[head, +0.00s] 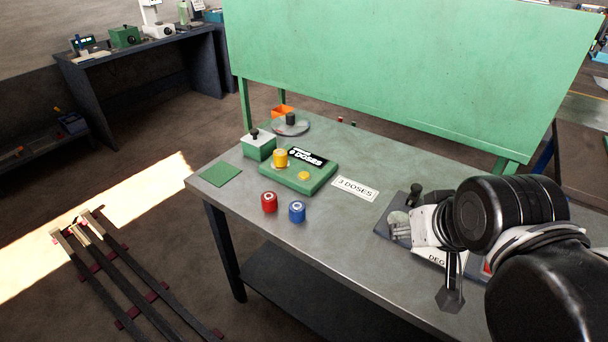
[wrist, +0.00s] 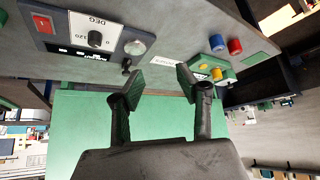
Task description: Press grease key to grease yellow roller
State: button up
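A round yellow key (head: 303,176) sits on the station's top, to the right of the roller. The station also shows in the wrist view (wrist: 228,75), beyond the right finger, with small yellow spots on it. My gripper (wrist: 160,87) is open and empty in the wrist view, its two fingers well apart. In the head view my arm is over the table's right side, away from the station, and hides most of the gripper.
A red roller (head: 269,202) and a blue roller (head: 297,211) stand at the front edge. A "3 DOSES" card (head: 355,188) lies right of the station. A DEG panel (wrist: 92,35) is near my gripper. A green board (head: 400,75) rises behind the table.

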grip_shut()
dwell(1.2)
